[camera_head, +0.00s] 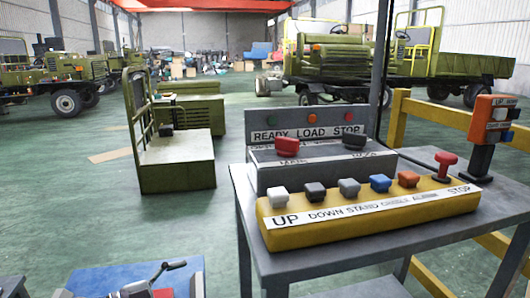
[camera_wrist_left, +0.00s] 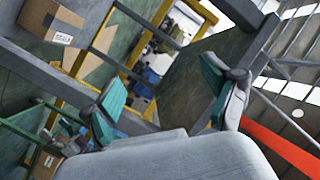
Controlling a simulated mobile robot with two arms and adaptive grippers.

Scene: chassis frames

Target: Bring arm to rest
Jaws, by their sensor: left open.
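My left gripper (camera_wrist_left: 162,88) shows in the left wrist view with its two teal-padded fingers spread apart. Nothing is between the fingers, so it is open and empty. The view is strongly tilted, and a grey frame member and a dark panel lie beyond the fingers. In the head view I cannot clearly make out my left gripper; a grey and dark mechanical part (camera_head: 150,285) shows at the bottom left edge, cut off, and I cannot tell what it is. My right gripper is in neither view.
A grey table (camera_head: 235,195) at the right carries a yellow button box (camera_head: 370,215) and a grey control box (camera_head: 300,172). An orange box (camera_head: 492,120) stands by a yellow rail (camera_head: 432,112). A green seat-like frame (camera_head: 178,165) stands on open floor. A cardboard box (camera_wrist_left: 52,20) shows in the wrist view.

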